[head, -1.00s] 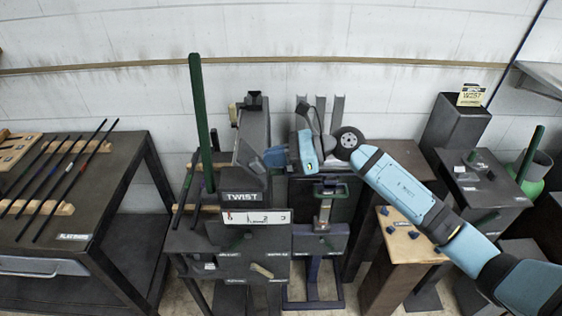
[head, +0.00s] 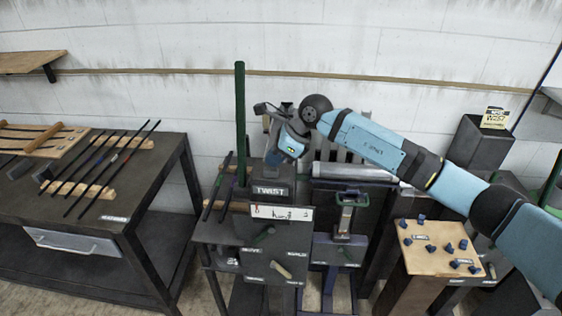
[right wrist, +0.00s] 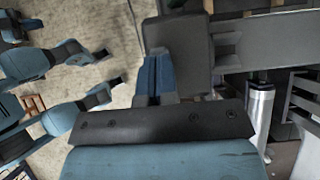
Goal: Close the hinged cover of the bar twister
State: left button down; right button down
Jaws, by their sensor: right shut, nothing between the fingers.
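The bar twister is a dark machine with a TWIST sign (head: 270,190) and a white scale plate (head: 281,212). My right arm reaches in from the right. My right gripper (head: 272,156) is shut and empty, its fingers pointing down just above the sign. In the right wrist view the blue fingers (right wrist: 154,76) are together, over or against a dark rounded panel (right wrist: 182,45), which may be the hinged cover. Contact is unclear. My wrist and gripper hide much of the twister's top in the head view, so the cover's angle cannot be told. My left gripper is not seen.
A tall green lever (head: 240,120) stands left of my gripper. A workbench (head: 150,178) with thin bars is at the left. A grey cylinder (head: 352,172) lies right of the twister. A wooden-topped stand (head: 440,262) with blue knobs is further right.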

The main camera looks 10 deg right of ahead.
jog(key=shift+w+a+f+h+b, duration=0.1)
jog(key=shift+a+f+h+b, duration=0.25)
jog(key=shift+h, duration=0.25)
jog(key=shift+a+f+b, duration=0.15)
jog(key=shift+f+b, duration=0.1)
jog(key=shift+b, duration=0.15)
